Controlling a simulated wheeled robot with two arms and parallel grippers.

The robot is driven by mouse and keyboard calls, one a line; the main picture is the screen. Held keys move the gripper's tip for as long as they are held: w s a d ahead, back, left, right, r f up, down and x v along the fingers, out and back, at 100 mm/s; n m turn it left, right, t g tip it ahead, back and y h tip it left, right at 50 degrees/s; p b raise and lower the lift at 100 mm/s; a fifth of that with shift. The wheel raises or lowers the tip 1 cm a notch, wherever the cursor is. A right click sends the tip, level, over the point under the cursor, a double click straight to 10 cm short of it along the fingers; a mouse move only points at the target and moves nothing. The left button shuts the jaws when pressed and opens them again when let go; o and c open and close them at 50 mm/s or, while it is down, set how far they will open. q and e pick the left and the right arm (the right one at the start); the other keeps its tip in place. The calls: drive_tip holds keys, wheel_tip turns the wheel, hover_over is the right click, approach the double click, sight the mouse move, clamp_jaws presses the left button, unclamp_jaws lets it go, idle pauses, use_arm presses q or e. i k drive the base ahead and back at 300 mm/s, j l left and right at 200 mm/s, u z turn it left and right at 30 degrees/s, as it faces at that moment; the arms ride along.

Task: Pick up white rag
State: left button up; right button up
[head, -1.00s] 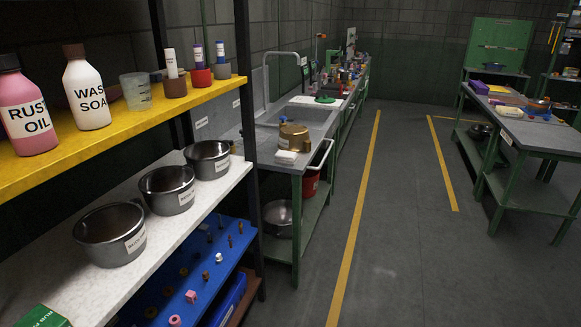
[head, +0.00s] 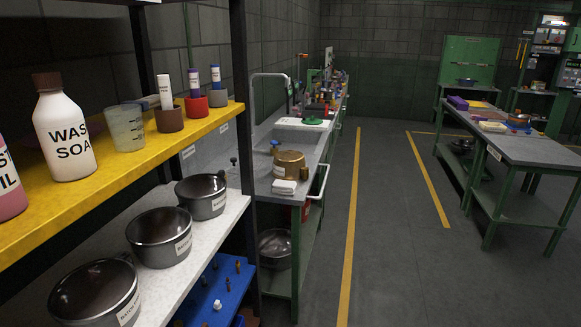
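A small folded white cloth (head: 284,186), which looks like the white rag, lies on the near end of the grey sink counter (head: 258,204). It sits just in front of a brass-coloured pot (head: 289,164). Neither of my grippers shows in the head view.
A shelf unit stands close on the left. Its yellow shelf (head: 100,176) holds bottles and cups, and its white shelf (head: 206,250) holds several metal bowls (head: 159,238). A white handle (head: 320,182) juts from the counter's front. The floor (head: 390,240) is clear towards a green-legged table (head: 535,143) at right.

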sight(281, 187)
drive_tip(key=u, duration=0.3)
drive_tip(key=i+l+u, duration=0.65)
drive_tip(key=l+u, duration=0.15)
